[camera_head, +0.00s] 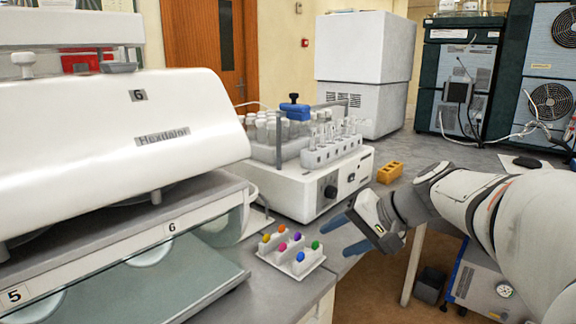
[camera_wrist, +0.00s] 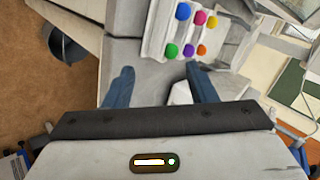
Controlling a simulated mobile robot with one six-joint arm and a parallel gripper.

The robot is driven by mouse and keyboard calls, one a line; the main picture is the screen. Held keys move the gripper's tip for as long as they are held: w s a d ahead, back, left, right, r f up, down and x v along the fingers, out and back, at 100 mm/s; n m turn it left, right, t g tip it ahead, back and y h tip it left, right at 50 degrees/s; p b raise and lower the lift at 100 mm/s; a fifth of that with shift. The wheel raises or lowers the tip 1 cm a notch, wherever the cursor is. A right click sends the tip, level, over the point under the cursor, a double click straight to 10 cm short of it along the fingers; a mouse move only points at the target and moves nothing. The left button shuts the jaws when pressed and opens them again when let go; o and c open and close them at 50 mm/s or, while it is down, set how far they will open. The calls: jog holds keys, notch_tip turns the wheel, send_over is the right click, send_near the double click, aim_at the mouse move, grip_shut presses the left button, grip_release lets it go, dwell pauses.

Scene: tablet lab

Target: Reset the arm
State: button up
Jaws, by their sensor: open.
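My gripper (camera_head: 348,234) is at the end of my arm, which reaches in from the right in the head view. Its two blue fingers are apart with nothing between them. It is near the front edge of the bench, just right of a white rack (camera_head: 308,262) holding several coloured balls. In the wrist view the blue fingers (camera_wrist: 160,88) point up the picture, spread wide. The rack (camera_wrist: 157,40) lies beyond them, with blue, pink, orange, green and purple balls showing.
A white Hexdalni machine (camera_head: 110,125) fills the left. A shaker with tube racks (camera_head: 290,190) stands behind the ball rack. A yellow block (camera_head: 390,172) lies right of the shaker. A white cabinet (camera_head: 365,70) stands at the back. A dark bin (camera_head: 430,285) is on the floor.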

jog(key=s+d+r+n+h+p, duration=0.1)
jog(key=s+h+p, duration=0.1)
jog(key=s+p, duration=0.3)
jog(key=s+d+r+n+g+h+p, duration=0.1)
jog(key=s+r+h+p, duration=0.1)
jog(key=s+p, duration=0.4)
jog(key=s+d+r+n+g+h+p, duration=0.1)
jog(key=s+r+h+p, duration=0.1)
jog(key=s+h+p, duration=0.2)
jog(key=shift+s+d+n+p, duration=0.4)
jog(key=shift+s+p, duration=0.35)
jog(key=shift+s, duration=0.35)
